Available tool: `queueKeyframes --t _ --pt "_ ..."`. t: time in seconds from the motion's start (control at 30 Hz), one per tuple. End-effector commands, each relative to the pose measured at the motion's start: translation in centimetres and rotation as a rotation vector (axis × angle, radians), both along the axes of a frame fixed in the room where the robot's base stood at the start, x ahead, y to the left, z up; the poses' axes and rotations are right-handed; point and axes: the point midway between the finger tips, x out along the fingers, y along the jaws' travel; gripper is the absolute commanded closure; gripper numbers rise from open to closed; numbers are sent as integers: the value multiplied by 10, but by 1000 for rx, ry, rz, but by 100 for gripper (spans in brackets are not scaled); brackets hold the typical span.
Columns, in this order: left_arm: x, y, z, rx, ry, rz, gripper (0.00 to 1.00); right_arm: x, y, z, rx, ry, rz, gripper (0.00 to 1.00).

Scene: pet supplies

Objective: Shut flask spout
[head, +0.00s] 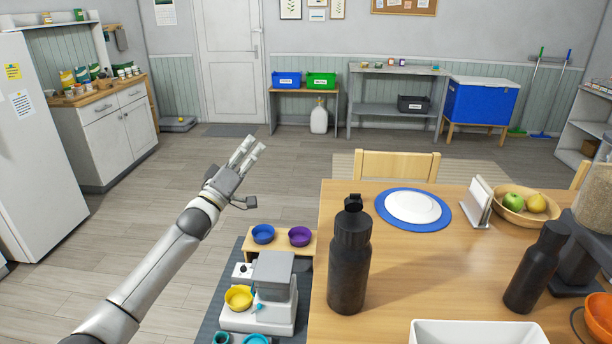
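A tall dark grey flask (348,270) stands upright near the left edge of the wooden table (440,270). Its cap (351,224) has a small raised piece (354,201) on top; I cannot tell whether this is an open spout. A second, similar dark flask (530,275) stands at the right of the table. My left gripper (254,143) is held out beyond the table's left side, well apart from both flasks. Its two pale fingers show a narrow gap, with nothing between them. My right gripper is not in view.
A white plate on a blue mat (383,212), a napkin holder (479,200) and a fruit bowl (515,212) stand behind the flasks. A white tray (478,332) lies at the front. A feeder with bowls (273,285) stands left of the table. Tabletop between the flasks is clear.

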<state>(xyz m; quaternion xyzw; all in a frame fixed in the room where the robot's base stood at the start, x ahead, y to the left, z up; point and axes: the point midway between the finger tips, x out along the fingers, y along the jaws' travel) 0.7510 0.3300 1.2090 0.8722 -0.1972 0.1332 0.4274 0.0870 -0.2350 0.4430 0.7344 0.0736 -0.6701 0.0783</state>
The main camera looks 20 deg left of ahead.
Motion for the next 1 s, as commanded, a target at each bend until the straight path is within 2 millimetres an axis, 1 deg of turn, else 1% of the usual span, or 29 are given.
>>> queueKeyframes --t 0.03,0.07,0.13,0.2,0.27,0.33,0.43,0.5,0.6,0.7,0.83,0.93,1.0 --pt "-4 -4 11 34 -36 -9 74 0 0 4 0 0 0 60" --pt "-7 -8 18 64 -63 -17 74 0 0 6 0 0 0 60" --pt "-18 -21 35 154 -145 -48 74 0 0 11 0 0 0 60" --pt "-33 -40 50 271 -240 -94 74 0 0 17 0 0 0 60" --pt "-47 -58 59 378 -318 -146 74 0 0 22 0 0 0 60" --pt "-65 -80 62 505 -397 -215 74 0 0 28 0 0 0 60" --pt "-90 -109 55 687 -491 -332 74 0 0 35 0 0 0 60" --pt "-106 -124 43 806 -537 -414 74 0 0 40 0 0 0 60" --pt "-125 -138 24 947 -576 -524 74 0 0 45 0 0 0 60" --pt "-138 -144 7 1046 -591 -607 74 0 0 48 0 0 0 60" --pt "-146 -147 -6 1110 -596 -664 74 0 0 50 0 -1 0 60" --pt "-146 -153 -8 1120 -596 -674 74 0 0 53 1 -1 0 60" --pt "-144 -161 -6 1117 -598 -675 74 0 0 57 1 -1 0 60"
